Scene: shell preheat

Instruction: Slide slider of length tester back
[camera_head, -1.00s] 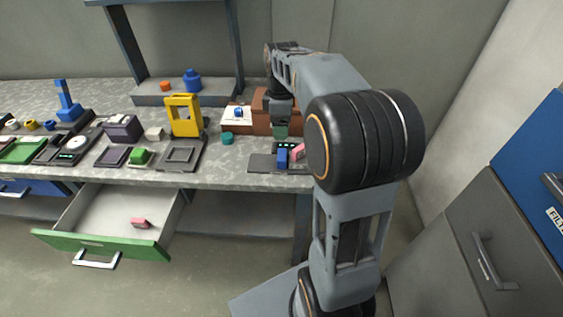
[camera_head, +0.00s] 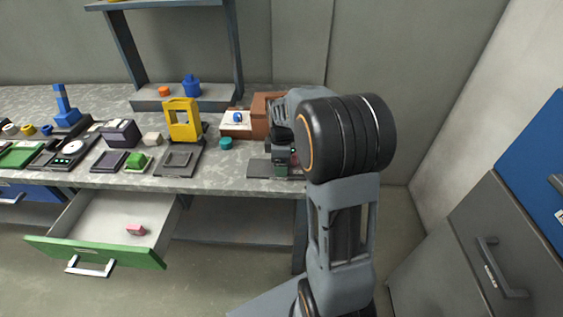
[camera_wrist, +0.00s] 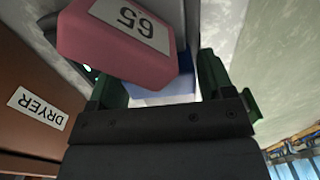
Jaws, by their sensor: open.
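The length tester (camera_head: 258,169) is a dark flat base near the front right of the bench; my arm and gripper hide most of it in the head view. My gripper (camera_head: 282,168) is low over its right part. In the wrist view my gripper (camera_wrist: 165,85) has its green fingers apart. A blue part (camera_wrist: 168,90), seemingly the slider, shows between them, partly hidden; I cannot tell whether the fingers touch it.
A brown dryer (camera_wrist: 35,100) stands beside the tester. A teal cylinder (camera_head: 225,143) and a yellow frame (camera_head: 183,120) are to its left. A green-fronted drawer (camera_head: 95,250) is open below the bench with a pink block (camera_head: 136,230) inside.

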